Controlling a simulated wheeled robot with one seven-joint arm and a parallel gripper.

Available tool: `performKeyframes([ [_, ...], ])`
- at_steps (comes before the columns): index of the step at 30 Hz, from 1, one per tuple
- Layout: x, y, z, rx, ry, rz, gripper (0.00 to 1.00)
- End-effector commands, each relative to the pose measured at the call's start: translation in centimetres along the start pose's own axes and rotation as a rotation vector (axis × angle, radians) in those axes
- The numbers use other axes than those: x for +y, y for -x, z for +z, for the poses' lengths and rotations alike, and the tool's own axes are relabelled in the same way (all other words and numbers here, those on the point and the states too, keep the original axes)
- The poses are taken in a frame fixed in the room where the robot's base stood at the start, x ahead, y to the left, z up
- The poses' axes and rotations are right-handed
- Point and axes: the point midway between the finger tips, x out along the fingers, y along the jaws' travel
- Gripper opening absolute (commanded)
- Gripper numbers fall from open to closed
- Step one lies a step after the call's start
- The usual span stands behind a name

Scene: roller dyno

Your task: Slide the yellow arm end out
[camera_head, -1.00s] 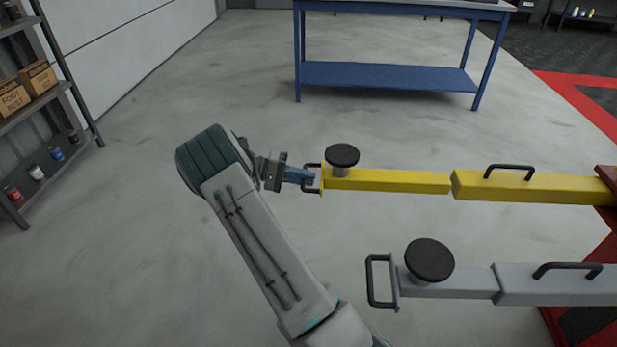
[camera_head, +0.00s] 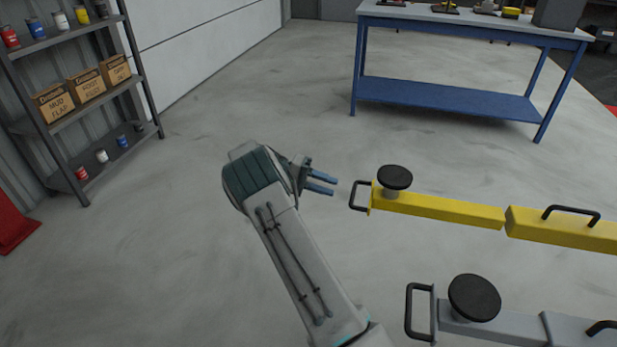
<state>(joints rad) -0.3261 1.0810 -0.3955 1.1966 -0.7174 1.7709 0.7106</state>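The yellow arm end (camera_head: 440,207) is a yellow bar with a round black pad (camera_head: 395,178) on top and a black loop handle (camera_head: 359,195) at its left tip. Its right end meets the thicker yellow sleeve (camera_head: 560,229), which carries its own black handle. My gripper (camera_head: 330,183) is just left of the loop handle, apart from it. Its two blue-grey fingers are spread with a gap between them, and nothing is held.
A grey arm (camera_head: 490,330) with a black pad and handle lies nearer, parallel to the yellow one. A blue workbench (camera_head: 450,98) stands behind. A shelf (camera_head: 110,150) with boxes and cans is at left. The floor between is clear.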

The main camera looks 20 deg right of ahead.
Motion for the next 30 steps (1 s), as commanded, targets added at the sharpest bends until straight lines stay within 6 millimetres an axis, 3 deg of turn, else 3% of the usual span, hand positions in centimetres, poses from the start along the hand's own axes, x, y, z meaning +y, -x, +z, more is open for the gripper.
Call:
performKeyframes([
  [6, 0.0, 3.7, -0.1, 0.002, -0.002, -0.001, 0.3],
  [12, 0.0, 5.3, 0.0, 0.0, -0.001, 0.0, 0.3],
  [30, 0.0, 5.8, 0.0, 0.0, 0.0, 0.0, 0.3],
])
